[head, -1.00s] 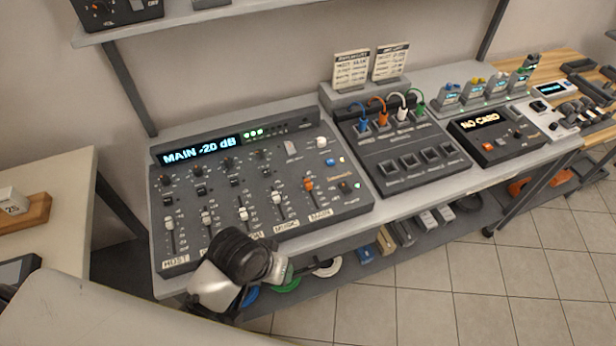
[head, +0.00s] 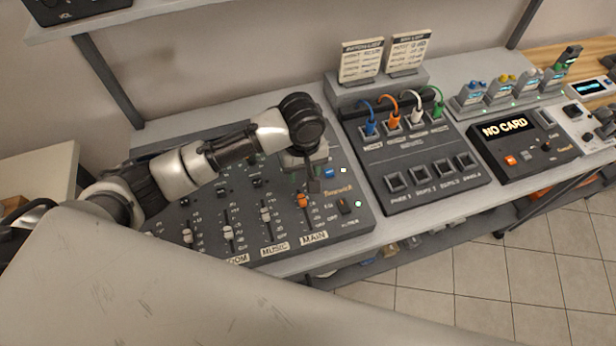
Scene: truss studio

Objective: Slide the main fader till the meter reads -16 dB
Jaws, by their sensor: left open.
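The mixer (head: 362,216) is a dark grey panel with a row of faders. The main fader (head: 302,201) has an orange cap above the MAIN label (head: 314,238), at the right end of the row. My left gripper (head: 314,186) points down just above and behind the orange cap. It is open; I cannot tell whether its fingers touch the cap. My left arm crosses the mixer's upper part and hides the meter display, so its reading does not show now. My right gripper is not in view.
White-capped faders (head: 265,214) stand left of the main one. A patch panel (head: 420,160) with coloured cables sits right of the mixer, then a NO CARD unit (head: 520,150). Two note cards (head: 361,62) stand behind. A shelf (head: 90,22) overhangs at upper left.

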